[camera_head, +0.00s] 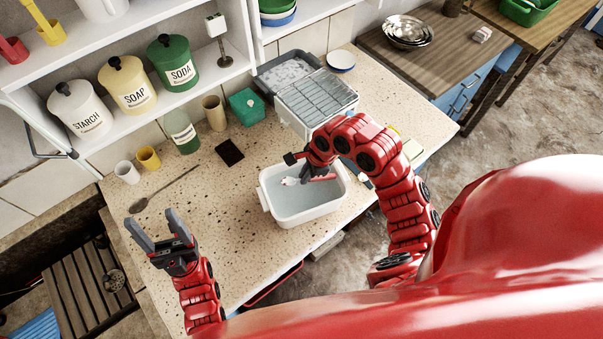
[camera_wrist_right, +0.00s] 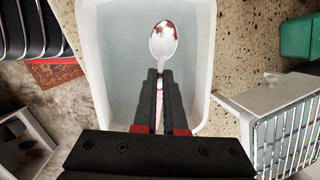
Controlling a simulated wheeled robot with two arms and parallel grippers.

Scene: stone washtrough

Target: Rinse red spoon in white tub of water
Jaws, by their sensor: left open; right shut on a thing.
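The white tub (camera_head: 268,205) of water stands on the speckled counter, and its rim also shows in the right wrist view (camera_wrist_right: 203,60). My right gripper (camera_head: 304,177) is over the tub, shut on the spoon. In the right wrist view the gripper (camera_wrist_right: 160,82) points at the tub, and the spoon's bowl (camera_wrist_right: 163,42) sticks out beyond the fingertips, silvery white with dark red patches. A reddish handle shows between the fingers. I cannot tell whether the bowl touches the water. My left gripper (camera_head: 150,232) is open and empty above the counter's left front part.
A dish rack (camera_head: 317,98) stands behind the tub at right. A dark spoon (camera_head: 165,188), a yellow cup (camera_head: 148,158), a white cup (camera_head: 127,172), a green bottle (camera_head: 182,132) and a teal box (camera_head: 246,107) are on the counter. The counter between left gripper and tub is clear.

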